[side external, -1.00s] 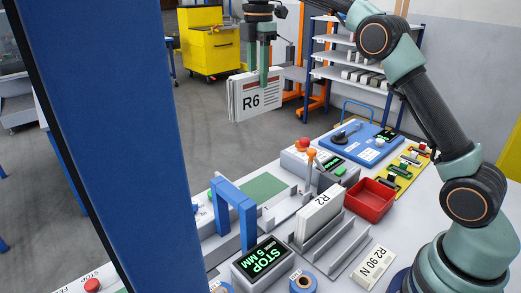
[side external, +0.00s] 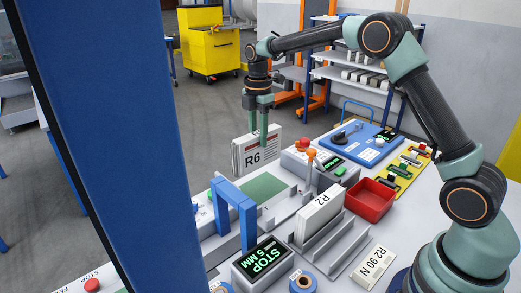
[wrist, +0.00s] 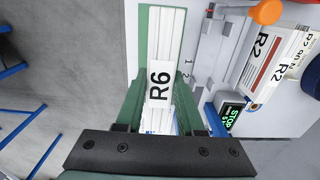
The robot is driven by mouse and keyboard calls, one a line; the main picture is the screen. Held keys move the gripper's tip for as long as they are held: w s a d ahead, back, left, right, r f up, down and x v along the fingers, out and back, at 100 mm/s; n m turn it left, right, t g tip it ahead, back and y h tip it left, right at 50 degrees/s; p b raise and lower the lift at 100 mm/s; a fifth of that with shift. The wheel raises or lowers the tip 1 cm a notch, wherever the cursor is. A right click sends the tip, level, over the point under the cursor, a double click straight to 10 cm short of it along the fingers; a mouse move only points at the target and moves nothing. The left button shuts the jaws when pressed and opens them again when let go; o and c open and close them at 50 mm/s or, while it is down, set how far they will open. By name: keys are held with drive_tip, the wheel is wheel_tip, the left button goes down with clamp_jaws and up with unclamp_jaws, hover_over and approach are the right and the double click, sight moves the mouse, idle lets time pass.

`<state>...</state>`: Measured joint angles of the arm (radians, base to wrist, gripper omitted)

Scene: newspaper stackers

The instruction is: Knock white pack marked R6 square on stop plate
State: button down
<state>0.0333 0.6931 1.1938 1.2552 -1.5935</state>
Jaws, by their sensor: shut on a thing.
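The white pack marked R6 (side external: 251,159) hangs upright in my gripper (side external: 259,138), above the bench's far left part. My gripper is shut on it, one green finger on each side. In the wrist view the pack (wrist: 160,82) shows edge-on between the fingers (wrist: 165,112), its R6 label towards the camera. In the side view a green pad (side external: 263,188) lies below the pack, which appears clear of it. I cannot tell for sure which grey part is the stop plate. A display reading STOP 5 MM (side external: 265,262) stands near the front.
A blue arch (side external: 233,207) stands in front of the green pad. A pack marked R2 (side external: 319,214) stands in a grey rack to its right.

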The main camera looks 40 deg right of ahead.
sight(259, 158)
drive_tip(key=shift+f, duration=3.95)
drive_tip(key=shift+a, duration=1.75)
drive_tip(key=shift+d, duration=0.15)
drive_tip(key=shift+d, duration=1.75)
drive_tip(key=shift+r, duration=3.05)
